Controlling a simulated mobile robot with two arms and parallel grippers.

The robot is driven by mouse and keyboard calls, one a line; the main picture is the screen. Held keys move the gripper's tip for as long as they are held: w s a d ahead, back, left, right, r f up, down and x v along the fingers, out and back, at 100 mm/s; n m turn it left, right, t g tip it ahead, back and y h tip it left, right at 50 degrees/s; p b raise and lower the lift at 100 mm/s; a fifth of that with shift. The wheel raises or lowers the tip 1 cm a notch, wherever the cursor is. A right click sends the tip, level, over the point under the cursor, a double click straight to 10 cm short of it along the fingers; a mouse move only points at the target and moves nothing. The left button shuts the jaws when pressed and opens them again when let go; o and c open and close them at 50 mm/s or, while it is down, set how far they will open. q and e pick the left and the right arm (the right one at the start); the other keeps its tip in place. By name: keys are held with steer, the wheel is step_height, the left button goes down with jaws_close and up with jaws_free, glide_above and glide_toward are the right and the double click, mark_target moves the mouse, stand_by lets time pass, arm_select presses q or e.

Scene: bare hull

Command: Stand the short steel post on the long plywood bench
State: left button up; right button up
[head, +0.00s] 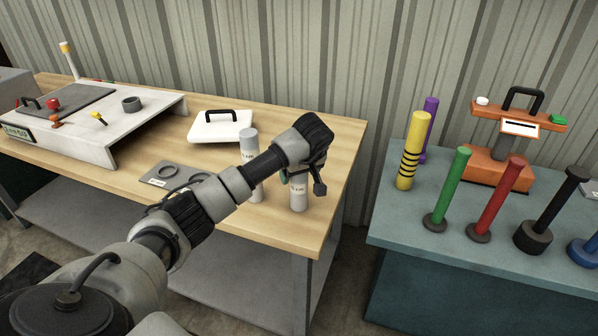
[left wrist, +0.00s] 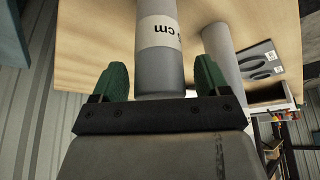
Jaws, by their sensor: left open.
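Two grey steel posts with white labels stand upright on the long plywood bench (head: 225,220), near its right end. One steel post (head: 299,194) is at my left gripper (head: 301,173), which hides its top in the head view. The other steel post (head: 249,147) stands to its left, partly behind my left arm. In the left wrist view, my left gripper (left wrist: 160,80) is open, with its green fingers on either side of the nearer post (left wrist: 161,62), whose label ends in "cm". The other post (left wrist: 222,48) shows to the right. My right gripper is out of view.
A grey plate with rings (head: 172,173) lies left of the posts, and a white case (head: 221,127) with a black handle sits behind. A white raised panel (head: 150,118) fills the bench's left. Across a gap, a teal cabinet (head: 400,230) carries several coloured posts and an orange device (head: 497,168).

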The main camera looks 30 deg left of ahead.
arm_select(q)
steer(key=b+v, duration=0.1)
steer(key=v, duration=1.1)
steer(key=shift+r, duration=0.15)
